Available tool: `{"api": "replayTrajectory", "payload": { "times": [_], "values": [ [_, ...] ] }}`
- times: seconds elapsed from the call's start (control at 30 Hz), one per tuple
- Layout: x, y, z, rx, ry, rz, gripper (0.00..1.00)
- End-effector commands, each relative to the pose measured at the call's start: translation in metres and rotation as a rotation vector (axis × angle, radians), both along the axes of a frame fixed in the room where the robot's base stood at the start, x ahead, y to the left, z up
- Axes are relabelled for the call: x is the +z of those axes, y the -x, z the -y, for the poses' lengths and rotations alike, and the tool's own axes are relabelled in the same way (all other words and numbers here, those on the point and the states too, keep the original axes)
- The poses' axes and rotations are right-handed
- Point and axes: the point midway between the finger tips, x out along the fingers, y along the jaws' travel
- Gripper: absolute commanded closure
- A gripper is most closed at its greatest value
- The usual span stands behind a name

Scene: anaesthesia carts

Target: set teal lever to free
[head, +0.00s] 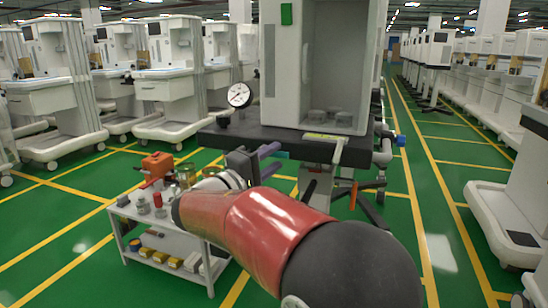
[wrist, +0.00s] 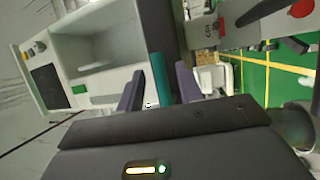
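The teal lever (wrist: 158,76) shows in the wrist view as a narrow upright bar, between the two purple fingers of my gripper (wrist: 157,84). The fingers stand apart, with gaps on both sides of the lever. I cannot tell how deep the lever sits between them; its lower end is hidden behind my gripper's body. In the head view a small teal patch (head: 283,155) shows beside the purple fingertips of my gripper (head: 272,157), just below the dark shelf edge of the cart. The lever's markings are not readable.
The white cart (head: 285,70) with its dark shelf (head: 230,138) stands ahead, a dial gauge (head: 239,95) on its left. A small grey trolley (head: 190,258) with an orange box (head: 157,164) and metal parts stands left of my arm. An orange-red handle (head: 353,195) hangs to the right. Green aisle floor is open further right.

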Motion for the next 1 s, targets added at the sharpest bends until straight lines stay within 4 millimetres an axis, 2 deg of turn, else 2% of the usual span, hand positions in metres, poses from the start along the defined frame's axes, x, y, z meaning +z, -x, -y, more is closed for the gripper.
{"api": "replayTrajectory", "payload": {
  "times": [0.1,0.37,0.6,0.67,1.0],
  "values": [
    [0.0016,-0.0053,0.0059,-0.001,0.0,0.0,0.64],
    [0.0015,-0.0063,0.0067,0.0,-0.001,-0.001,0.64],
    [0.0013,-0.0061,0.0067,0.0,0.0,-0.001,0.94],
    [0.0012,-0.0061,0.0067,0.0,0.0,-0.001,1.0],
    [0.0016,-0.006,0.0054,0.0,0.006,-0.004,1.0]
  ]
}}
